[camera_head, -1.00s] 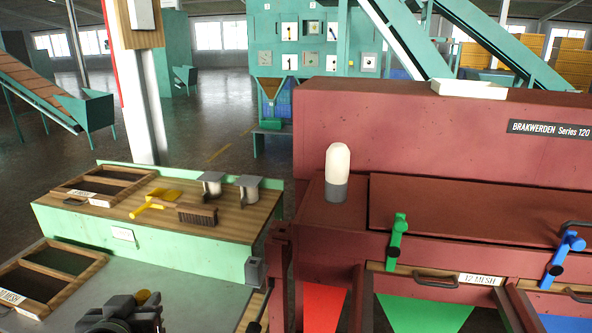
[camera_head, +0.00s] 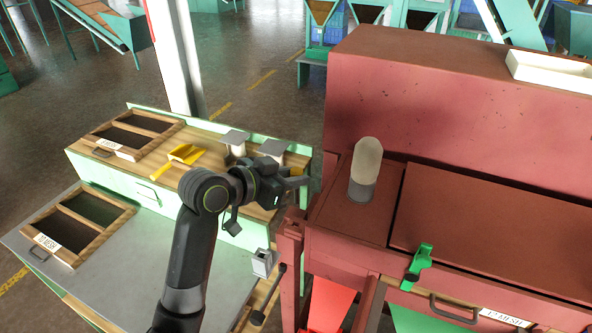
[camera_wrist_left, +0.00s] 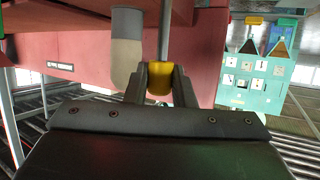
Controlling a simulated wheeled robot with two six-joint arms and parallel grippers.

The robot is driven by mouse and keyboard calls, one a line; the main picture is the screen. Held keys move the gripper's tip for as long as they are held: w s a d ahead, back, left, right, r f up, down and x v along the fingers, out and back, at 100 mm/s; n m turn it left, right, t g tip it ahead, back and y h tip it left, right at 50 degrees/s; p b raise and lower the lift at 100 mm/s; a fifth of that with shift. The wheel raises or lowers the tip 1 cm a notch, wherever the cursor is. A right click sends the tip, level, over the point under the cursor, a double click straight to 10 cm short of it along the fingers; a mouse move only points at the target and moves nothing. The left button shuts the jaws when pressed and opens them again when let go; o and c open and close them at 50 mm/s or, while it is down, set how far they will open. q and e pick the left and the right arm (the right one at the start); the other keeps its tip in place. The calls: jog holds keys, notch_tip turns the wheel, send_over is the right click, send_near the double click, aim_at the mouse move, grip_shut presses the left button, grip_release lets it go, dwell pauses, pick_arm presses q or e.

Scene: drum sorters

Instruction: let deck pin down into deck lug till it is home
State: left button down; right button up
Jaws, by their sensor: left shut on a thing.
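My left gripper (camera_head: 298,182) reaches across the bench to the near left corner of the red machine. In the left wrist view my left gripper (camera_wrist_left: 160,85) is shut on the deck pin's yellow grip (camera_wrist_left: 160,79). The pin's grey shank (camera_wrist_left: 165,32) runs from the grip to the picture's top edge; its tip is out of view. In the head view I cannot make out the pin. I cannot pick out the deck lug with certainty; a red bracket (camera_head: 291,226) stands at the machine's corner, just below the gripper. My right gripper is not in view.
A cream lamp with a grey base (camera_head: 364,172) stands on the machine close to the gripper. A grey open block (camera_head: 262,263) sits at the bench edge. Framed screens (camera_head: 83,222), a yellow scoop (camera_head: 185,153) and two grey-topped pots stand left of the machine.

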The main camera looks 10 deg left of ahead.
aim_at(295, 197)
pick_arm(q)
jog(key=shift+r, duration=0.1)
jog(key=shift+f, duration=0.55)
jog(key=shift+f+b, duration=1.85)
jog(key=shift+f, duration=0.55)
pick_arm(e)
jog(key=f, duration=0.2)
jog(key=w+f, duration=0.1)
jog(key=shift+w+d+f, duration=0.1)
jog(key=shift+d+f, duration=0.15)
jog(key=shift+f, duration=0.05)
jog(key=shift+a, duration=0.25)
pick_arm(q)
jog(key=shift+s+p, duration=0.1)
jog(key=shift+p, duration=0.45)
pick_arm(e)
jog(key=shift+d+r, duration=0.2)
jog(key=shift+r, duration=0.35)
pick_arm(q)
jog(key=shift+f+b, duration=0.55)
jog(key=shift+f, duration=0.3)
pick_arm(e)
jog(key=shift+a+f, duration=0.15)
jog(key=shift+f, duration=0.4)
